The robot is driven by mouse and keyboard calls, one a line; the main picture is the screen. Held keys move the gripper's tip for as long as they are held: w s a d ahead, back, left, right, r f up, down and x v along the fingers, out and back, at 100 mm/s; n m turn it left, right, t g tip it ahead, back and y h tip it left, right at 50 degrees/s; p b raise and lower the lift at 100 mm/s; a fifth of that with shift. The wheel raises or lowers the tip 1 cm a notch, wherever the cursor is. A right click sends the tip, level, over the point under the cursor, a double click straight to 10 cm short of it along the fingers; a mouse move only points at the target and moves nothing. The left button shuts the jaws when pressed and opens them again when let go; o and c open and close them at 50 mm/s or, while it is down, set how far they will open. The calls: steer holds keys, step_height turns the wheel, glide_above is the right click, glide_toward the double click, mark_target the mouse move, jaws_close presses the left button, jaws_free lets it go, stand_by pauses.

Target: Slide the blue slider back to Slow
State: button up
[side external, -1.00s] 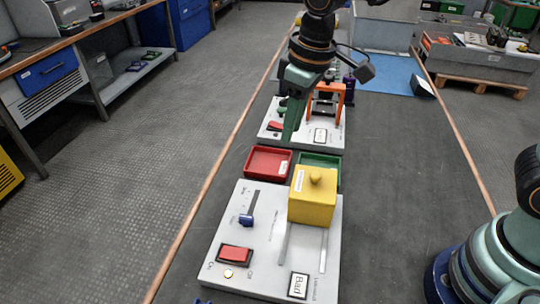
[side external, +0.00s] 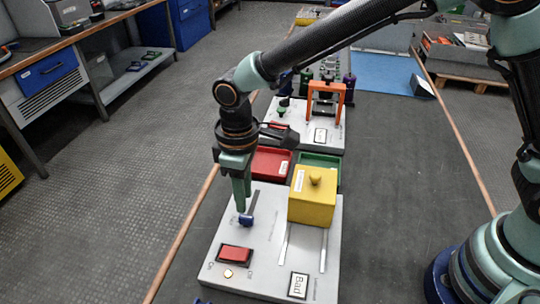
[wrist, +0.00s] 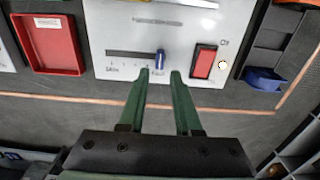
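The blue slider (side external: 246,219) sits at the near end of its dark slot (side external: 256,198) on the light grey panel (side external: 222,278). In the wrist view the slider (wrist: 160,60) stands toward the right part of the slot (wrist: 125,54), by a label that seems to read Fast. The Slow label (wrist: 112,70) is at the slot's left end. My gripper (wrist: 159,73) is open and points down at the panel, its fingertips on either side of the slider's line and just short of it. In the side view my gripper (side external: 241,207) is right above the slider, and I cannot tell if they touch.
A red rocker switch (side external: 235,253) is on the panel near the slider. A yellow box with a knob (side external: 312,197) stands to the right on the panel. A red tray (side external: 270,163) and a green tray (side external: 322,161) lie behind. An orange frame (side external: 327,88) stands farther back.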

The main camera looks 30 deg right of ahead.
mark_target(246, 215)
steer(key=shift+f, duration=2.9)
jaws_close()
steer(key=shift+w+d, duration=0.1)
steer(key=shift+w+d, duration=3.05)
steer(key=shift+w, duration=0.05)
steer(key=shift+o, duration=0.2)
jaws_free()
